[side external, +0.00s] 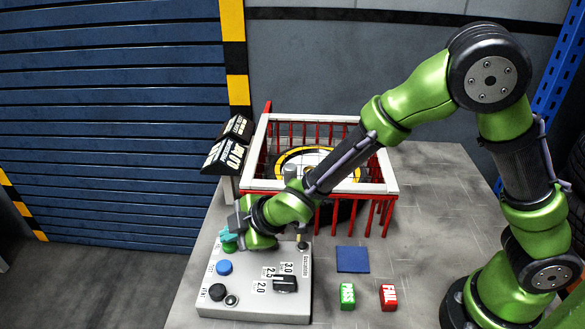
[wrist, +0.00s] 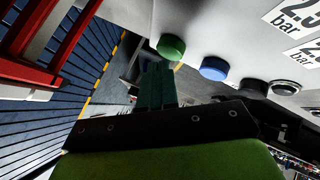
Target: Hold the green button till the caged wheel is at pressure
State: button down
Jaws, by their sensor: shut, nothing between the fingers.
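The green button (side external: 230,247) is at the back left of the grey control box (side external: 245,303); it also shows in the wrist view (wrist: 171,47). My gripper (side external: 228,236) has its teal fingers shut and empty, right at the green button. In the wrist view the fingertips (wrist: 157,68) appear just beside the button's edge; I cannot tell whether they press it. The wheel (side external: 290,153), with a yellow ring, lies inside the red cage (side external: 262,150) with a white rim, partly hidden by my arm. The black display (side external: 228,155) is angled, and its reading is not legible.
The box also carries a blue button (side external: 224,268), a black button (side external: 217,292) and a black selector knob (side external: 285,285) marked 2.0, 2.5 and 3.0. A blue pad (side external: 353,260), a green PASS block (side external: 347,297) and a red FAIL block (side external: 388,297) lie to the right.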

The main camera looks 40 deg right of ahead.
aim_at(233, 246)
jog(key=shift+f, duration=0.6)
dwell(1.6)
jog(key=shift+r, duration=0.1)
dwell(4.2)
jog(key=shift+r, duration=0.95)
jog(key=shift+r, duration=2.5)
